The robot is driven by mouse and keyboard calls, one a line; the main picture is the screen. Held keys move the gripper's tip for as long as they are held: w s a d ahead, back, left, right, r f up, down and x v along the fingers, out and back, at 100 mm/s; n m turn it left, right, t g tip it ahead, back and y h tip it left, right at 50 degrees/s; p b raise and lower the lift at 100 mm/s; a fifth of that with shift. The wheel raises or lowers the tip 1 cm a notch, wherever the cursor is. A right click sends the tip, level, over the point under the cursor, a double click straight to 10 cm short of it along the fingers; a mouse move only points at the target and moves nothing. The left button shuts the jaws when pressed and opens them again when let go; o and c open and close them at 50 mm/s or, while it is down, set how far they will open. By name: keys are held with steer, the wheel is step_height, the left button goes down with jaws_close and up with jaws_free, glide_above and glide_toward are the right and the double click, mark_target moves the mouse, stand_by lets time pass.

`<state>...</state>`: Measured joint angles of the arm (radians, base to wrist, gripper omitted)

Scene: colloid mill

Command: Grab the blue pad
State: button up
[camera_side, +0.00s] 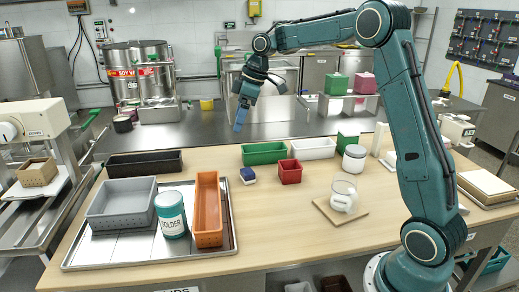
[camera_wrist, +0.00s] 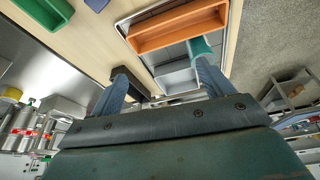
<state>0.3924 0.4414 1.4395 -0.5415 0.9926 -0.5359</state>
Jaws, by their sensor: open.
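The blue pad (camera_side: 248,175) is a small dark blue block with a pale lower layer. It lies on the wooden table between the metal tray and the red bin. In the wrist view a blue piece, apparently the pad (camera_wrist: 97,4), is cut by the top edge. My gripper (camera_side: 240,122) hangs in the air above the table's back part, fingers down, well above and apart from the pad. In the wrist view my gripper (camera_wrist: 162,72) has its two blue fingers spread with nothing between them.
The metal tray (camera_side: 150,254) holds a grey bin (camera_side: 122,204), a solder can (camera_side: 171,214) and an orange bin (camera_side: 208,210). A red bin (camera_side: 290,172) and green bin (camera_side: 264,153) stand near the pad. A glass mug (camera_side: 343,193) sits on a board. The table's front middle is clear.

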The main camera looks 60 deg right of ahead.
steer(key=w+d+f+n, duration=0.2)
steer(key=w+d+f, duration=0.4)
steer(key=d+f, duration=0.3)
steer(key=n+g+y, duration=0.1)
steer(key=n+y, duration=0.1)
glide_above(248, 171)
steer(key=s+d, duration=0.1)
steer(key=d, duration=0.1)
steer(key=shift+f, duration=6.95)
steer(key=shift+f, duration=0.1)
steer(key=shift+x, duration=3)
steer(key=shift+d, duration=0.1)
steer(key=c, duration=1.1)
